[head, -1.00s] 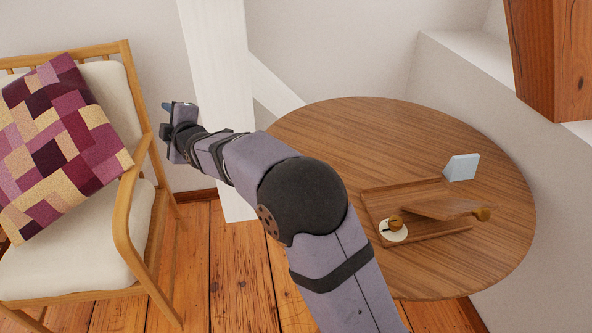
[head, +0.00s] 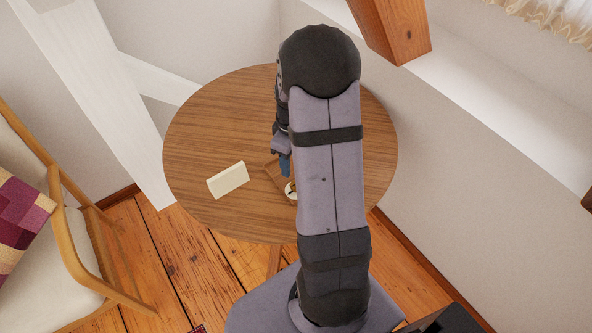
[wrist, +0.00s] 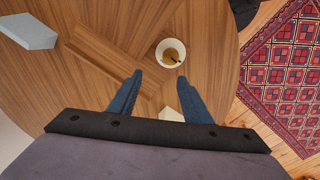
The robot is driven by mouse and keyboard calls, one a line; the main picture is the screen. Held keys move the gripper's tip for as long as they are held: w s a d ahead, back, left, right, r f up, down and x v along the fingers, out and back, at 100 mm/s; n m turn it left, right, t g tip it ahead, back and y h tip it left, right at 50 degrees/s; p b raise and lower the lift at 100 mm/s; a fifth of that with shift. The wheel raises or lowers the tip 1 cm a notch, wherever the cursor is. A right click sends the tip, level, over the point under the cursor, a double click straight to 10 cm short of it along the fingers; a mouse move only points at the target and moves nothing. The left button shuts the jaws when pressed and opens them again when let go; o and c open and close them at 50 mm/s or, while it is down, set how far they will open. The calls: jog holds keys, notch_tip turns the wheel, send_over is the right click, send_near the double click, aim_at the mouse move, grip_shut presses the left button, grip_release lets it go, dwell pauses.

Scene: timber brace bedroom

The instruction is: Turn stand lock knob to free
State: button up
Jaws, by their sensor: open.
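The lock knob (wrist: 171,53) is a small brass-coloured knob with a dark mark, set on a round white dial (wrist: 163,44). The dial (head: 290,187) also shows in the head view, partly behind my arm. The wooden stand (wrist: 105,55) lies on the round table, and only its edge (head: 273,172) shows in the head view. My gripper (wrist: 160,77) is open, its two blue fingers pointing towards the dial without touching it. The knob lies just beyond the fingertips, nearer the right finger's line. The blue fingers (head: 285,165) show beside my arm in the head view.
A cream block (head: 228,180) stands on the table (head: 210,125), left of the stand. A pale blue-grey block (wrist: 28,31) is at the wrist view's upper left. A wooden chair (head: 85,240) is left of the table. A timber beam (head: 392,30) hangs at the upper right.

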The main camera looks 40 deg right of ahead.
jog(key=s, duration=0.3)
jog(key=shift+m+g, duration=0.4)
jog(key=shift+w+f+p, duration=0.2)
jog(key=shift+f+p, duration=0.55)
jog(key=shift+f, duration=2.95)
jog(key=shift+c, duration=0.4)
jog(key=c, duration=1)
